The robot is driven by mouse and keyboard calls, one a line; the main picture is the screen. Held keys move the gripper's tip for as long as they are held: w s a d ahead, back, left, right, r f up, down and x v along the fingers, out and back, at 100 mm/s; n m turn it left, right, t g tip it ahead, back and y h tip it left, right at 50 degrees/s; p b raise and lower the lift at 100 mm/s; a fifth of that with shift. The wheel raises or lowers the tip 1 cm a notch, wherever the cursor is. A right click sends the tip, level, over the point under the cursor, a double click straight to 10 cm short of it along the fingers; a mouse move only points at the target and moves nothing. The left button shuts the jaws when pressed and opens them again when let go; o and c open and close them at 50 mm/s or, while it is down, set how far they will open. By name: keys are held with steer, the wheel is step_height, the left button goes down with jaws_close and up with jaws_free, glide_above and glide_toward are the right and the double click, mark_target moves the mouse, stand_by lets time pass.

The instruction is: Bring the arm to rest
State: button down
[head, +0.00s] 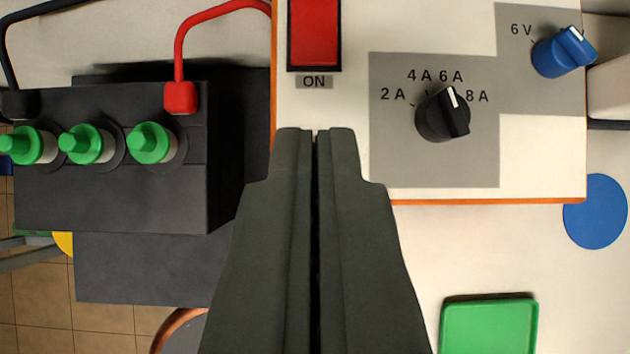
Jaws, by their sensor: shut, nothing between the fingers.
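My gripper (315,135) is shut and empty, with its dark fingers together at the middle of the view. Its tips overlap the lower part of a white and orange charger (330,170) in the picture; I cannot tell whether they touch it. The charger has a red switch (315,30) above an ON label, a black amp knob (443,114) with its white mark between 6A and 8A, and a blue knob (564,52) beside a 6 V label.
At left, a black battery (120,205) carries three green caps (150,142) and a red clamp (181,97) with its cable. A black clamp (18,104) is at its far left. A green tray (488,328) and a blue disc (595,211) lie at right on the pale surface.

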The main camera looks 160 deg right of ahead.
stand_by(0.4)
steer(key=s+a+f+m+t+h, duration=0.1)
steer(key=s+t, duration=0.9)
steer(key=s, duration=1.9)
steer(key=a+m+h, duration=0.1)
steer(key=m, duration=0.1)
steer(key=shift+s+f+m, duration=0.2)
steer(key=shift+s+m, duration=0.1)
steer(key=shift+s, duration=0.1)
